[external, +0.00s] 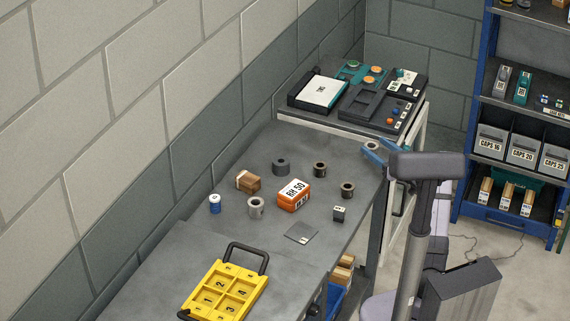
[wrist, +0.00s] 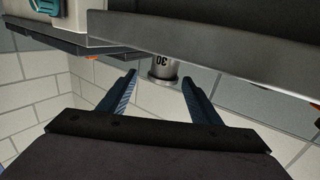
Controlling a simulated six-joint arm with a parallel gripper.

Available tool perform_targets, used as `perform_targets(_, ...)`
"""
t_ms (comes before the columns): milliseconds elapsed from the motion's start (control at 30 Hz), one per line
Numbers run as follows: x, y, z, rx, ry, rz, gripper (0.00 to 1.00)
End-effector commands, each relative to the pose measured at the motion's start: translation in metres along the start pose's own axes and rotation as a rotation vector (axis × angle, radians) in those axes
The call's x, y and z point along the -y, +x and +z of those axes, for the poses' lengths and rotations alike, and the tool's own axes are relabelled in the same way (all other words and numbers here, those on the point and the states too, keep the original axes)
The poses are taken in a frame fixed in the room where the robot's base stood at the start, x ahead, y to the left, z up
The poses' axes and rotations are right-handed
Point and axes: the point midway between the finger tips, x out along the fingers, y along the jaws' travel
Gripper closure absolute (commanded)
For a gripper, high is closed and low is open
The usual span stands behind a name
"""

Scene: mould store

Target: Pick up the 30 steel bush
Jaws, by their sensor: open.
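The steel bush marked 30 shows in the wrist view (wrist: 163,70), a short grey metal cylinder, upside down in the picture, between the two fingertips with a gap on both sides. In the external view a pale steel ring (external: 371,147), most likely this bush, shows at the far right of the grey table, partly hidden by the blue fingers. My gripper (external: 374,151) is open there, fingers either side of it; its fingertips also show in the wrist view (wrist: 159,77). Whether anything touches the bush cannot be told.
A bench with black trays (external: 362,104) stands behind.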

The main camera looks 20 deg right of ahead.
Motion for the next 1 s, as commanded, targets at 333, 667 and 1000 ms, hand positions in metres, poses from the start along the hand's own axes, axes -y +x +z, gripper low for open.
perform_targets(333,-0.005,-0.004,0.008,-0.022,0.027,-0.018,0.42)
perform_targets(667,-0.004,0.014,0.008,-0.021,0.026,-0.016,0.42)
perform_targets(1000,0.006,0.045,0.003,-0.021,0.025,-0.020,0.42)
